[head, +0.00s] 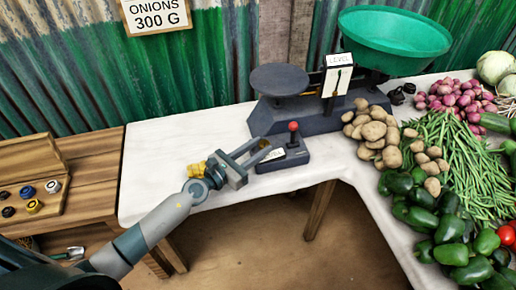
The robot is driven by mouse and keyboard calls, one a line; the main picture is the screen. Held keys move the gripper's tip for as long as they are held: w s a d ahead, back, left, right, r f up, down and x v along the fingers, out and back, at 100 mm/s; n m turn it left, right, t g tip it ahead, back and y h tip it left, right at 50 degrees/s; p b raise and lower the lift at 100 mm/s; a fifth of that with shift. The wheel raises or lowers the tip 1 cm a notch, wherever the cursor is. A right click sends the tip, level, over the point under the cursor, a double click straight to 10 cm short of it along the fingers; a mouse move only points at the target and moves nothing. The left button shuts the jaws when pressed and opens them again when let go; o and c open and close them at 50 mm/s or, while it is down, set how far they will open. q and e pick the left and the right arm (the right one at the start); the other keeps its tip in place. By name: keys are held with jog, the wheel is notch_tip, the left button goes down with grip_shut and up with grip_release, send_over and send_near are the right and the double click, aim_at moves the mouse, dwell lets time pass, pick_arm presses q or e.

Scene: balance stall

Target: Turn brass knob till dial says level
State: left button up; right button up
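A dark balance scale (312,120) stands on the white-covered table, with a flat dark plate (279,79) on its left and a green pan (394,42) on its right. Its white dial (337,77) is marked LEVEL; the needle reading is too small to tell. In front is a dark box (282,156) with a red-topped lever (293,134). My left gripper (263,147) is open at the box's left side, fingers apart. I cannot make out a brass knob between them. A yellow, brass-like piece (196,169) shows beside my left wrist; I cannot tell what it is. My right gripper is out of view.
Potatoes (374,132), green beans (455,150), peppers (440,215) and onions (456,99) crowd the table's right side. A wooden tray (30,180) of small round pieces sits at left.

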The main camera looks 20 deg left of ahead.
pick_arm(q)
jog(key=shift+o, duration=0.5)
